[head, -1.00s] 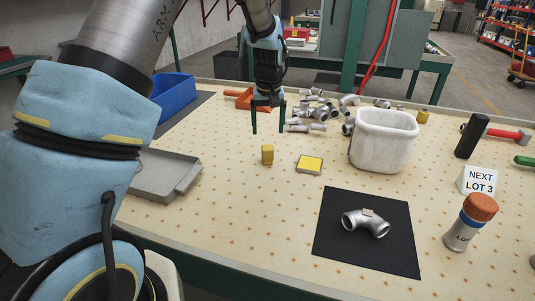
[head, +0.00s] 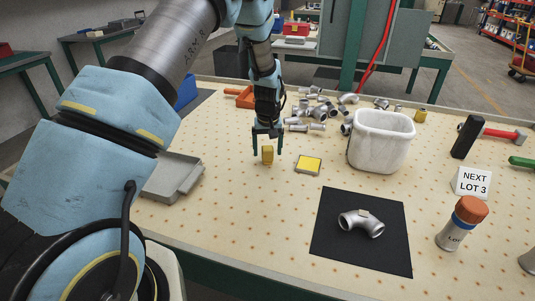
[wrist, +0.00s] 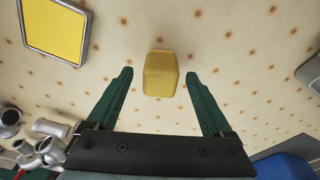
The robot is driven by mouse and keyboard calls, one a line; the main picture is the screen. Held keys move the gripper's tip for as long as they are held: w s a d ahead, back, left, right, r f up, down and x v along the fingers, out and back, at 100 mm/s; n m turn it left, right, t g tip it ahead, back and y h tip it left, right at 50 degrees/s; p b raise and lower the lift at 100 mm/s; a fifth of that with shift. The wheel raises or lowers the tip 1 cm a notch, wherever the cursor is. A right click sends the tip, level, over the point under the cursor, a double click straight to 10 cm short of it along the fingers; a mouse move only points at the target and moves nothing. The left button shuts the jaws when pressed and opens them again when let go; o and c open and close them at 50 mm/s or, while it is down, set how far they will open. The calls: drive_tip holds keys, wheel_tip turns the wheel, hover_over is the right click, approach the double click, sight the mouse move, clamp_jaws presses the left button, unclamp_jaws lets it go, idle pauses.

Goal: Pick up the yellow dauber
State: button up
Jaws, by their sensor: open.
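The yellow dauber (head: 267,155) is a small yellow block standing on the dotted table, left of a yellow ink pad. In the wrist view the dauber (wrist: 160,74) lies ahead of and between my two green fingers, touching neither. My gripper (head: 267,152) points down in the head view, with a finger to each side of the dauber. It also shows in the wrist view (wrist: 160,78), open and empty. The exact height of the fingertips over the table is hard to tell.
The yellow pad (head: 308,164) sits right of the dauber. A white bin (head: 381,145) and loose metal fittings (head: 310,112) stand behind. A grey tray (head: 172,178) is at left. A black mat (head: 345,251) holds a pipe elbow (head: 361,223). Table around the dauber is clear.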

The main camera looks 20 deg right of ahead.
sight(268, 148)
clamp_jaws()
idle(0.6)
wheel_tip(268, 148, up, 10)
drive_tip(key=b, duration=0.3)
idle(0.3)
drive_tip(key=c, duration=0.7)
unclamp_jaws()
drive_tip(key=c, duration=0.6)
